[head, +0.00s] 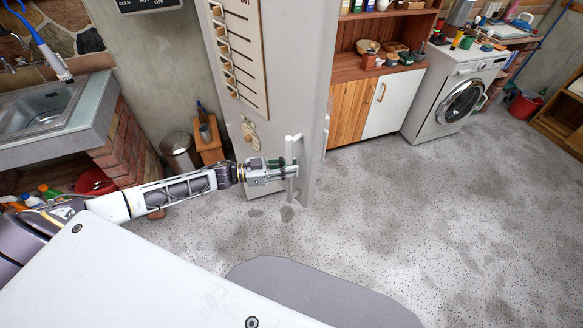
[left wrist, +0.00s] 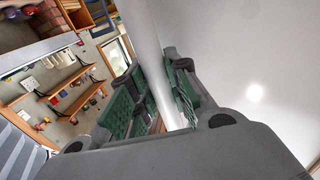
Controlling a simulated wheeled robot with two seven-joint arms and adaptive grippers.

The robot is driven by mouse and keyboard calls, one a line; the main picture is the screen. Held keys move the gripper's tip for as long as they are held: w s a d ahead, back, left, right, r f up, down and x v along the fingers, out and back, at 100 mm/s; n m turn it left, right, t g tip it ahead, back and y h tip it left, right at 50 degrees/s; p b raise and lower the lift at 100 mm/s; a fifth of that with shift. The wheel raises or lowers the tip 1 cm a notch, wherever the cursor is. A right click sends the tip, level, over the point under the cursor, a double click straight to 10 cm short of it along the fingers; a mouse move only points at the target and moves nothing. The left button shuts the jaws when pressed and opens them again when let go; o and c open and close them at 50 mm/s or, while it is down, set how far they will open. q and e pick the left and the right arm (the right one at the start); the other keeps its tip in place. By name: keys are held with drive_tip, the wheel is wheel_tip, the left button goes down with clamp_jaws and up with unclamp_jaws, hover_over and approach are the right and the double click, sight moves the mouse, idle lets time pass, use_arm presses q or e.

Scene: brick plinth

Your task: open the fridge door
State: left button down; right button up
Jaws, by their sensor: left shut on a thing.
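The fridge (head: 297,90) is a tall pale grey-white unit in the middle of the head view. Its door handle (head: 293,182) is a white upright bar low on the front. My left gripper (head: 285,168) reaches in from the left and is shut on this handle. In the left wrist view the handle (left wrist: 150,45) runs between the green-padded fingers (left wrist: 162,105), beside the broad pale door surface (left wrist: 240,60). The fingers hide part of the handle. I cannot tell whether the door is ajar. My right gripper is not in view.
A sink (head: 50,110) on brick stands at the left, with a metal bin (head: 180,152) and small wooden stand (head: 208,140) beside the fridge. A wooden cabinet (head: 347,110) and washing machine (head: 450,95) stand behind right. The speckled floor (head: 440,210) at right is clear.

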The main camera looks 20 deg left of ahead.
use_arm(q)
drive_tip(key=s+a+m+g+h, duration=0.2)
drive_tip(key=s+a+m+g, duration=0.2)
drive_tip(key=s+a, duration=1)
drive_tip(key=shift+s+a+g, duration=0.3)
drive_tip(key=shift+s+g, duration=0.15)
drive_tip(key=shift+g, duration=0.75)
drive_tip(key=c, duration=1.3)
unclamp_jaws()
drive_tip(key=shift+s+a, duration=0.3)
drive_tip(key=shift+a, duration=1.65)
drive_tip(key=shift+s+a, duration=0.25)
drive_tip(key=shift+a, duration=1.75)
drive_tip(key=shift+s+a, duration=0.3)
drive_tip(key=shift+a, duration=1.65)
drive_tip(key=shift+m, duration=0.3)
